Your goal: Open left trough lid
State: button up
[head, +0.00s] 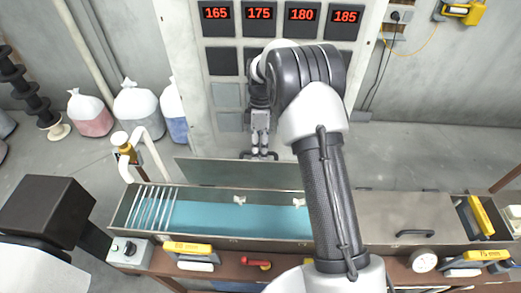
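The long metal trough (215,238) stands on the bench across the lower middle of the head view. Its left lid (215,172) is raised and leans back behind the trough, so the left section is open and shows blue liquid (230,217). My gripper (259,153) points down at the upper edge of this lid, by a dark bar that looks like its handle. Whether the fingers hold it is too small to tell. The right lid (385,212) lies closed, with a dark handle (415,233) on it. My forearm hides the part between the two lids.
White rods (153,207) lie across the trough's left end. Yellow-labelled tools (187,247), a red valve (257,264) and a round gauge (424,261) sit along the front. A panel with red number displays (258,14) stands behind. Filled bags (90,113) stand on the floor at left.

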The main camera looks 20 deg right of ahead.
jog(key=v, duration=0.7)
jog(key=shift+r, duration=0.3)
jog(key=shift+s, duration=0.1)
jog(key=s+a+r+m+t+b, duration=0.1)
jog(key=s+r+m+t+b, duration=0.2)
jog(key=s+b, duration=0.35)
jog(key=s+r+m+t+b, duration=0.1)
jog(key=s+r+m+b, duration=0.3)
jog(key=s, duration=0.4)
jog(key=s+f+m+t+b, duration=0.2)
jog(key=s+f+b, duration=0.3)
jog(key=s, duration=0.3)
jog(key=s+f+m+t+h+b, duration=0.1)
jog(key=s+f+m+t+b, duration=0.1)
jog(key=s+f+m+b, duration=0.3)
jog(key=s+f, duration=0.1)
jog(key=s, duration=0.3)
jog(key=shift+s+a+f, duration=0.25)
jog(key=shift+s+f, duration=0.05)
jog(key=shift+f, duration=0.05)
